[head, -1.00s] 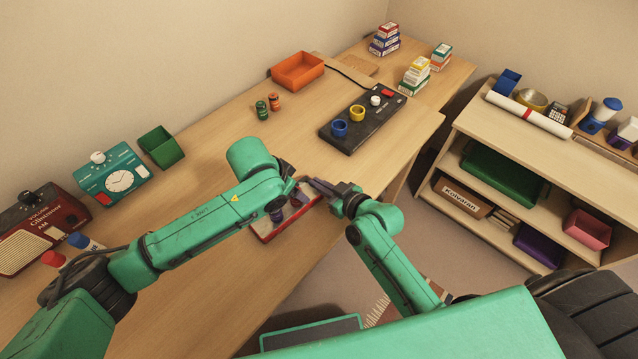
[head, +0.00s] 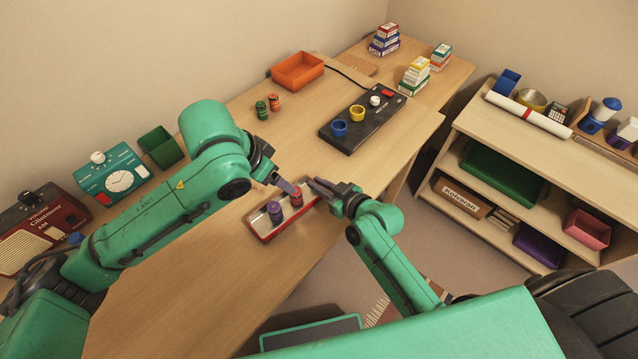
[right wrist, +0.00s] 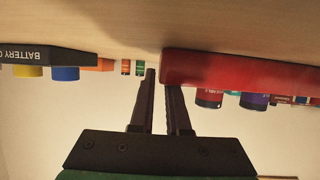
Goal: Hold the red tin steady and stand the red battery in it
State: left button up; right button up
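The red tin (head: 266,238) is a long shallow tray near the desk's front edge; it also shows in the right wrist view (right wrist: 235,72). The red battery (head: 297,200) stands upright in it, as does a purple battery (head: 275,213). Both show in the right wrist view, red (right wrist: 209,99) and purple (right wrist: 254,101). My right gripper (head: 318,186) is closed on the tin's end wall, with one finger outside and the other partly hidden by the tin. My left gripper (head: 290,184) appears open, above and beside the red battery, not gripping it; its fingers partly overlap in view.
Behind stand green and orange batteries (head: 268,105), an orange bin (head: 298,71) and a black battery panel (head: 362,120) with coloured rings. A green bin (head: 160,147), teal timer (head: 113,180) and red radio (head: 38,231) line the left. The desk's front-left stretch is clear.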

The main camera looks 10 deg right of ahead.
jog(key=shift+o, duration=0.9)
jog(key=v, duration=1.2)
jog(key=shift+s+a, duration=0.1)
jog(key=shift+f, duration=0.1)
